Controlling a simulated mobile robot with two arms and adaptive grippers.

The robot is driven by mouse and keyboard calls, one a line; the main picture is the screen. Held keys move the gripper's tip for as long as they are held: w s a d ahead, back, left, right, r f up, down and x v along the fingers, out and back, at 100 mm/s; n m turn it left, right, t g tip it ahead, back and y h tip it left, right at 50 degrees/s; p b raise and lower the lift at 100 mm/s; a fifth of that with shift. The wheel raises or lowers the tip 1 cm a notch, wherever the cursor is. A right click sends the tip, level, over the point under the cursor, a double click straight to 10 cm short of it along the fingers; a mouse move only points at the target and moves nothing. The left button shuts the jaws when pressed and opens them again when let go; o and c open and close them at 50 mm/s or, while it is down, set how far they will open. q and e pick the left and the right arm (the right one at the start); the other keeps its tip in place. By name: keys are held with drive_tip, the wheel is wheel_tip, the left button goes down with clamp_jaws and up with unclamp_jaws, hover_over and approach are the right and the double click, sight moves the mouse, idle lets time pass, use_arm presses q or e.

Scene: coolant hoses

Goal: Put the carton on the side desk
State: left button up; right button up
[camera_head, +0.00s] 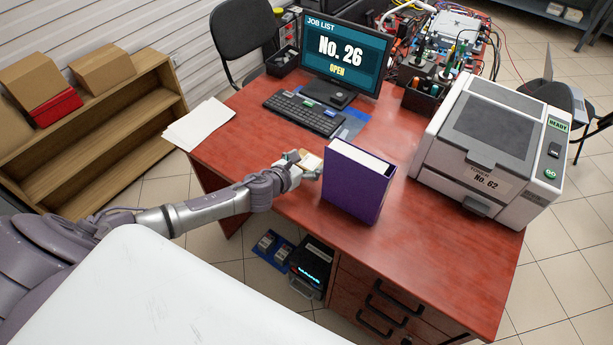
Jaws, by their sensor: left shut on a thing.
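My left gripper (298,167) reaches in from the left over the red-brown desk (420,262). It is shut on a small tan and cream box (311,161), which looks like the carton. The fingers hide part of the box. The box is just left of a purple binder (352,184) that stands upright on the desk. I cannot tell whether the box touches the desktop or the binder. My right gripper is not in view.
A monitor (345,55) and keyboard (303,113) stand behind the gripper. A grey-white machine (490,145) fills the desk's right side. White papers (198,124) lie at the left corner. A wooden shelf (110,125) holds brown boxes (103,70). The desk's front right is clear.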

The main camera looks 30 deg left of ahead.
sight(306, 182)
use_arm(q)
drive_tip(key=shift+f+b, duration=0.85)
drive_tip(key=shift+f, duration=1.95)
drive_tip(key=shift+f, duration=0.15)
drive_tip(key=o, duration=0.9)
drive_tip(key=shift+s+r, duration=0.2)
drive_tip(key=shift+r, duration=0.05)
drive_tip(key=v, duration=1.1)
drive_tip(key=shift+s, duration=0.25)
